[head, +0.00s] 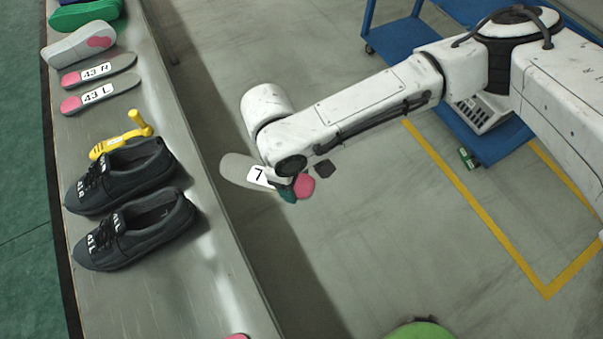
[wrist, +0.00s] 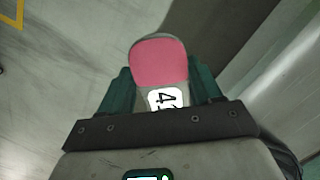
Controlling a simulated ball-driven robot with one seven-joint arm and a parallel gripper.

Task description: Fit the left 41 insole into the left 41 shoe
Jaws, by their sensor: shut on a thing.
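My gripper (head: 287,190) is shut on a grey insole (head: 238,171) with a pink heel pad and a white label. I hold it in the air to the right of the metal line. In the wrist view the insole (wrist: 158,62) sits between the green fingers, pink end outward; its label is partly hidden and only a 4 and part of another mark show. The dark left 41 shoe (head: 135,230), marked 41 L, stands on the line, toe to the left and opening up. The insole is apart from it.
The 41 R shoe (head: 122,175) stands just behind the left one, with a yellow tool (head: 121,137) beyond it. Insoles 43 R (head: 98,71) and 43 L (head: 100,93) lie farther back. A blue cart (head: 400,37) stands at the upper right. The line (head: 215,290) is mostly bare in front.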

